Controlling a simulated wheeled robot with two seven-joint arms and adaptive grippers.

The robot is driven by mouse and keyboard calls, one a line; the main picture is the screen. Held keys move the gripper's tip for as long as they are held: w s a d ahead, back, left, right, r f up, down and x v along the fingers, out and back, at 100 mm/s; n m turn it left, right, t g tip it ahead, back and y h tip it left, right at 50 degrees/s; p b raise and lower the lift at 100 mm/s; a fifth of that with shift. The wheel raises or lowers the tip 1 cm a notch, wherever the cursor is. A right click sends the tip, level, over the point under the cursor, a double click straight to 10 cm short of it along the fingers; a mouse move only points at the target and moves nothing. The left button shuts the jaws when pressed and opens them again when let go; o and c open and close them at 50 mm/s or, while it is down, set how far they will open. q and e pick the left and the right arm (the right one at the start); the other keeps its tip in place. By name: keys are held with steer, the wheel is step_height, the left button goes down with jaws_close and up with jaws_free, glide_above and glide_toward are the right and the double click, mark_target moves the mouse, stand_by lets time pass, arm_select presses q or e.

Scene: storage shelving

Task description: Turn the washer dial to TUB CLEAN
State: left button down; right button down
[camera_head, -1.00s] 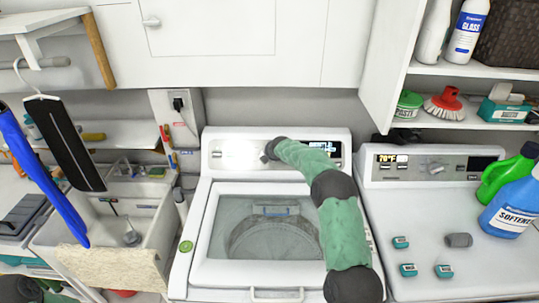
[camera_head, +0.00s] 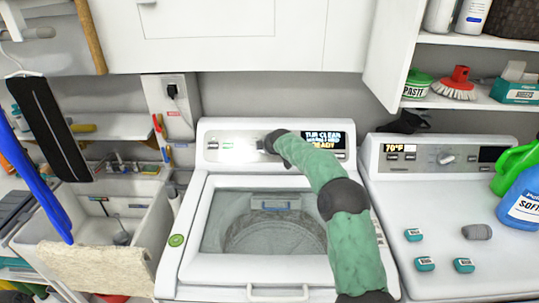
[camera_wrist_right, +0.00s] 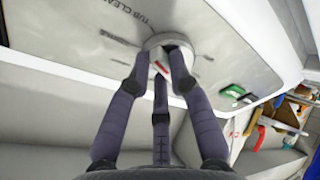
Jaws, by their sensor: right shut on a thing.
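The washer (camera_head: 185,215) stands in the middle with its control panel at the back. Its display (camera_head: 323,140) reads TUB CLEAN on the top line, with smaller text and what looks like READY below. My right gripper (camera_head: 268,144) is at the panel and hides most of the dial in the head view. In the right wrist view, its fingers (camera_wrist_right: 161,68) are shut around the round grey dial (camera_wrist_right: 158,40), which has a red mark on its face. A printed TUB CLEAN label (camera_wrist_right: 163,14) shows beside the dial. My left gripper is not in view.
A dryer (camera_head: 440,240) with several small teal boxes and a blue softener bottle (camera_head: 525,208) stands to the right. A sink (camera_head: 85,240) is to the left. Cabinets (camera_head: 230,35) hang above. My right arm crosses over the washer lid.

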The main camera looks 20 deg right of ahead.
steer(key=shift+a+f+m+b, duration=0.1)
steer(key=shift+a+m+b, duration=0.05)
steer(key=shift+m+b, duration=0.85)
steer(key=c, duration=1.1)
jaws_free()
steer(key=shift+s+r, duration=0.35)
steer(key=v, duration=1.1)
steer(key=shift+a+f, duration=0.15)
steer(key=shift+a, duration=0.05)
